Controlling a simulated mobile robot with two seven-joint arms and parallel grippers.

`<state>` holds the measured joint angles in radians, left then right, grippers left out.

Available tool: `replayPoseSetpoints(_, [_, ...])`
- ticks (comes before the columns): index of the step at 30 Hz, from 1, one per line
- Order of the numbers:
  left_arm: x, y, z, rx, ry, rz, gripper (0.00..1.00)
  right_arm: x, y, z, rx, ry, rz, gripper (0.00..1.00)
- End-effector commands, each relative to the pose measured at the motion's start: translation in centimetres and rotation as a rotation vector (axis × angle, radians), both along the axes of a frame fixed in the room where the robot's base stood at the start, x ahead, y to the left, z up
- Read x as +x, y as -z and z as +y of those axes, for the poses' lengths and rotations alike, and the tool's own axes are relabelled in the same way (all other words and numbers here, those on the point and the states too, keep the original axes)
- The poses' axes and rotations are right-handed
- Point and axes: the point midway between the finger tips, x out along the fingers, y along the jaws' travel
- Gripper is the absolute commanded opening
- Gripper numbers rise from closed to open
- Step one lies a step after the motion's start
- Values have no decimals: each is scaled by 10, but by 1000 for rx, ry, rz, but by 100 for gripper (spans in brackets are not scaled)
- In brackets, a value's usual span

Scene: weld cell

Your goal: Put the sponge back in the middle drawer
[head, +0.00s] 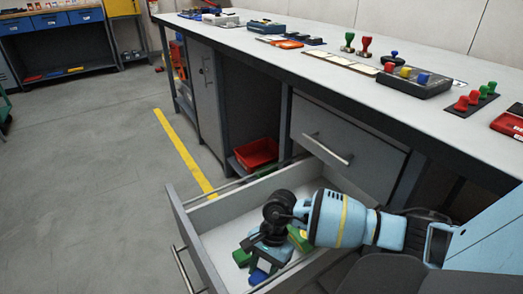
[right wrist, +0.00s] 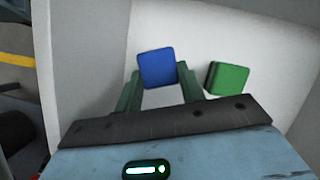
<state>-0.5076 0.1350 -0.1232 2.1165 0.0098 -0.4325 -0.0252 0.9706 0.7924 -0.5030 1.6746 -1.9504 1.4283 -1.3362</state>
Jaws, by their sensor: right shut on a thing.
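An open grey drawer (head: 183,220) is pulled out from under the bench, below a closed upper drawer (head: 330,135). My right gripper (head: 262,262) reaches down into the open drawer. In the right wrist view its fingers (right wrist: 158,92) are shut on a blue block (right wrist: 157,67), which also shows low in the head view (head: 258,277). A green block (right wrist: 228,78) lies beside it on the pale drawer floor, apart from the fingers. I cannot tell for sure which block is the sponge. My left gripper is not in view.
The bench top (head: 300,60) carries stamps, a control box (head: 414,82) and small trays. A red bin (head: 257,153) sits on the shelf behind the drawer. The drawer walls stand close around my right gripper. Open floor (head: 90,180) with a yellow line lies to the left.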

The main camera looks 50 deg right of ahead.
Motion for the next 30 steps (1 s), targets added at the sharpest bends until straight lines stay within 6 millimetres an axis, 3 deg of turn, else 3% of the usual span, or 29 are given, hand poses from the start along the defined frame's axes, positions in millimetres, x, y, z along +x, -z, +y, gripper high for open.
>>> replayPoseSetpoints(3, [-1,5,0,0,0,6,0,-1,14,0,1,1,3,21])
replayPoseSetpoints(15, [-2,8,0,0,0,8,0,0,18,0,0,1,0,21])
replayPoseSetpoints(16, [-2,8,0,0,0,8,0,0,17,0,0,1,0,43])
replayPoseSetpoints(20, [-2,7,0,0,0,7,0,0,16,0,0,1,0,60])
replayPoseSetpoints(30, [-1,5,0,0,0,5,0,0,13,0,0,0,0,61])
